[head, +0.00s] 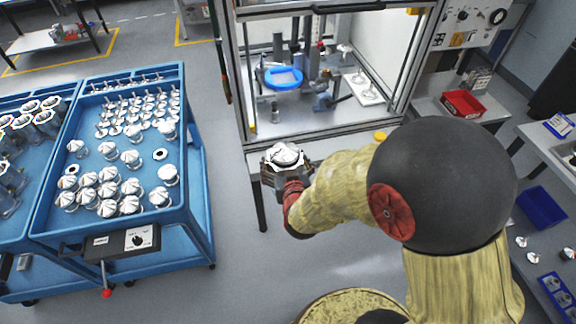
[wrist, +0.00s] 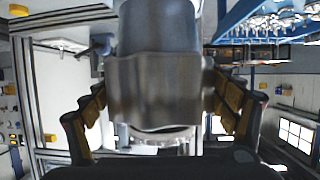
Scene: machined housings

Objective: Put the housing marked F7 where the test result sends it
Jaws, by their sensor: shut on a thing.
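My gripper (head: 287,172) is shut on a silvery metal housing (head: 286,154), held in front of the framed test enclosure (head: 250,152) in the head view. In the wrist view the housing (wrist: 155,90) fills the middle, with the dark and yellow fingers of my gripper (wrist: 155,100) on both sides of it. I cannot read any F7 mark on it. Inside the enclosure is a blue ring fixture (head: 283,79) on the bench floor. No test result is legible. A red bin (head: 463,104) stands on a side bench at right, and a blue bin (head: 541,207) lies farther right.
A blue cart (head: 195,215) at left carries many housings and smaller parts in rows; another blue cart (head: 25,245) stands beside it. A control panel (head: 475,20) is at the upper right. Grey floor (head: 230,265) is clear between cart and enclosure.

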